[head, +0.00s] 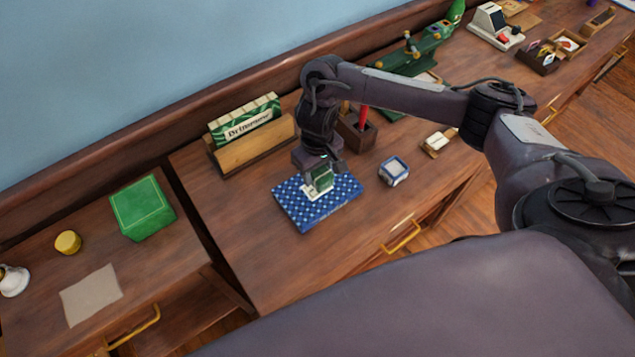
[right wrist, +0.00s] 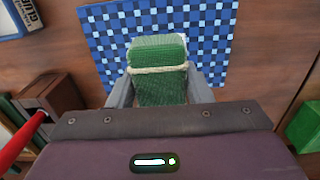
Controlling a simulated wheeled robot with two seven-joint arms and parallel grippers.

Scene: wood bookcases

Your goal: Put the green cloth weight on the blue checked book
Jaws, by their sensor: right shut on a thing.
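The blue checked book (head: 308,216) lies flat on the wooden desk below my right gripper. It also shows in the right wrist view (right wrist: 205,45). My right gripper (head: 319,177) points down and is shut on the green cloth weight (head: 324,181), with a finger on each side of it. In the right wrist view the weight (right wrist: 159,85) is green woven cloth with a pale cord band around it. It is over the book's area; I cannot tell whether it touches the cover. My left gripper is not in view.
A blue-and-white box (head: 394,171) lies right of the book. A wooden holder (head: 245,155) with a green-and-white box stands behind it. A wooden pen holder (head: 357,133) with a red pen is near my arm. A green box (head: 142,208) sits on the left desk. Front desk surface is clear.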

